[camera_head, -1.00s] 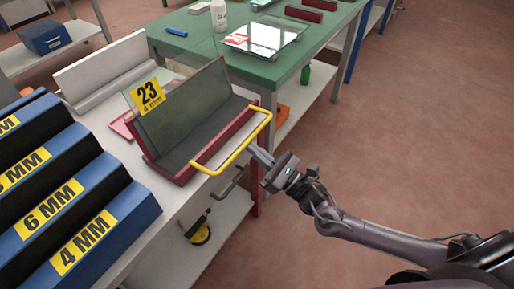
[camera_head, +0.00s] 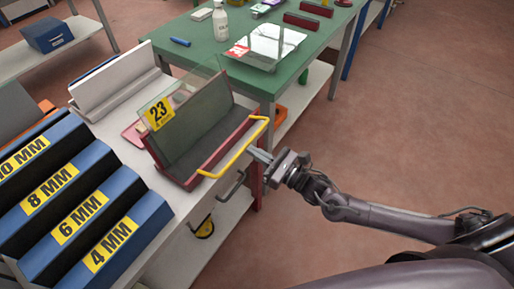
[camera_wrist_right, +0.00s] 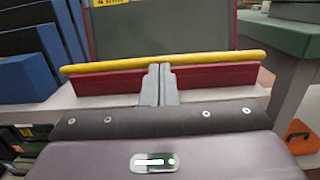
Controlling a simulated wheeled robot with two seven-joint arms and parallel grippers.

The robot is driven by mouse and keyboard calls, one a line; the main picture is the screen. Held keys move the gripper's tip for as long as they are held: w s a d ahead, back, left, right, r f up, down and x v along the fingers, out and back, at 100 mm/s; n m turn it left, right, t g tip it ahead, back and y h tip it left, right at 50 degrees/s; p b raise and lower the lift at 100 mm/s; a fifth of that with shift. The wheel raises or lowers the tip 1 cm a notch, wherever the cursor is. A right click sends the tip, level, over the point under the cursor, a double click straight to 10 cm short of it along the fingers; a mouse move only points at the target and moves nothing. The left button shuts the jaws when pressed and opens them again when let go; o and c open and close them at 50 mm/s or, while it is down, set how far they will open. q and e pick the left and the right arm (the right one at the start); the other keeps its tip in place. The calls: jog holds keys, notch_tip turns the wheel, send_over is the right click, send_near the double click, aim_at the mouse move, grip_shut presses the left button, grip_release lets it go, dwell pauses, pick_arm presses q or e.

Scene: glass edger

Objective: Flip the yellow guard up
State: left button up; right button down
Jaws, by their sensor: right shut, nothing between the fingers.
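The yellow guard (camera_head: 234,148) is a bent bar along the front of the red-framed glass edger (camera_head: 193,182). It is low, in front of the dark glass-holding face. A glass pane with a yellow "23" label (camera_head: 159,113) leans in the edger. My right gripper (camera_head: 253,153) is shut and empty, its fingertips at the guard's front side. In the right wrist view the closed fingers (camera_wrist_right: 160,72) overlap the guard bar (camera_wrist_right: 205,58) near its middle; I cannot tell whether they touch it. My left gripper is not in view.
Blue stepped racks (camera_head: 80,200) labelled by thickness stand at the left of the white bench. A crank handle (camera_head: 232,187) hangs below the edger's front. A green table (camera_head: 205,50) with a glass sheet stands behind. The floor at right is clear.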

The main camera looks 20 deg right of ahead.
jog(key=w+r+g+h+p, duration=0.1)
jog(key=r+p, duration=0.1)
jog(key=p, duration=0.2)
jog(key=a+r+g+h+p, duration=0.1)
jog(key=r+g+p, duration=0.1)
jog(key=p, duration=0.2)
jog(key=w+a+r+g+h+p, duration=0.1)
jog(key=r+g+h+p, duration=0.1)
jog(key=r+p, duration=0.1)
jog(key=shift+w+p, duration=0.35)
jog(key=shift+p, duration=0.55)
jog(key=shift+w+a+r+g+h+p, duration=0.15)
jog(key=shift+w+a+r+g+h, duration=0.15)
jog(key=shift+w+a+g+h, duration=0.35)
jog(key=shift+w+a+r+g+h+p, duration=0.25)
jog(key=shift+w+a+g+h, duration=0.2)
jog(key=shift+w+g, duration=0.3)
jog(key=shift+w+a+r+g+h+p, duration=0.1)
jog(key=shift+w+a+r+g+h, duration=0.2)
jog(key=shift+w+a+g+h, duration=0.35)
jog(key=shift+w, duration=0.1)
